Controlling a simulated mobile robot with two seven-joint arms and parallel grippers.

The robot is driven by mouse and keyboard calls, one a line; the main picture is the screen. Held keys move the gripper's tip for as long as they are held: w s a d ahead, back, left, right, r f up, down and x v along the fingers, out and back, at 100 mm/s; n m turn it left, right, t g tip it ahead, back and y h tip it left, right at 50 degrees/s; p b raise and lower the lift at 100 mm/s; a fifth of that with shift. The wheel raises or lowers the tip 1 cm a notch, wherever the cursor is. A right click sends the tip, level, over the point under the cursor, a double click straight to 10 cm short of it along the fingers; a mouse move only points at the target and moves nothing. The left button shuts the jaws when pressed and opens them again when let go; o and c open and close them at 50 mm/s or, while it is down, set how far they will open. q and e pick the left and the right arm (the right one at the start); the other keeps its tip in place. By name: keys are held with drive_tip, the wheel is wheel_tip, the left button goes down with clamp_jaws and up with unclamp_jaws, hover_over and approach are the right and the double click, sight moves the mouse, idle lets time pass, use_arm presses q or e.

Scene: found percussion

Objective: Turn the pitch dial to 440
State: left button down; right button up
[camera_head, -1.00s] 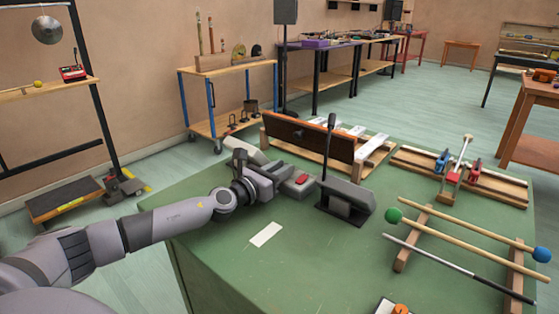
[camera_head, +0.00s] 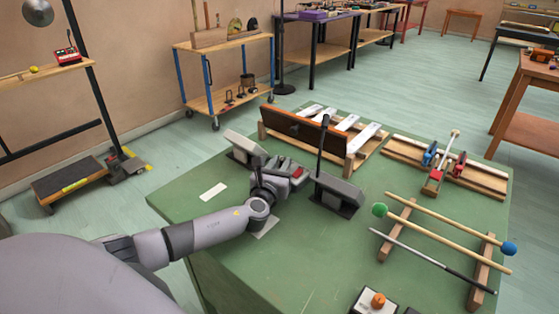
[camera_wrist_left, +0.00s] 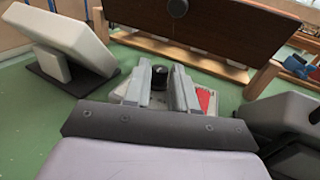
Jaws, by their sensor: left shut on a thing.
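A small grey box with a red panel (camera_head: 297,171) sits on the green table between two grey wedge-shaped blocks. The red panel also shows in the left wrist view (camera_wrist_left: 204,98). A round black knob (camera_wrist_left: 160,75), which looks like the pitch dial, stands on this box. My left gripper (camera_head: 286,168) is down at the box. In the left wrist view its two fingers (camera_wrist_left: 158,84) are on either side of the knob, shut on it. Any scale marks or reading of the dial are hidden or too small to read. My right gripper is not in view.
Grey wedge blocks stand left (camera_head: 243,147) and right (camera_head: 337,194) of the gripper, the right one by an upright black rod (camera_head: 322,147). A brown board (camera_head: 295,127) stands behind. Mallets (camera_head: 440,222) lie on wooden rests at right. The table's front left is clear.

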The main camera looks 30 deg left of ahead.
use_arm(q)
drive_tip(key=shift+r, duration=0.1)
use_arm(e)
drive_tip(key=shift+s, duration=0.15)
use_arm(q)
drive_tip(key=c, duration=0.9)
unclamp_jaws()
drive_tip(key=shift+s, duration=0.1)
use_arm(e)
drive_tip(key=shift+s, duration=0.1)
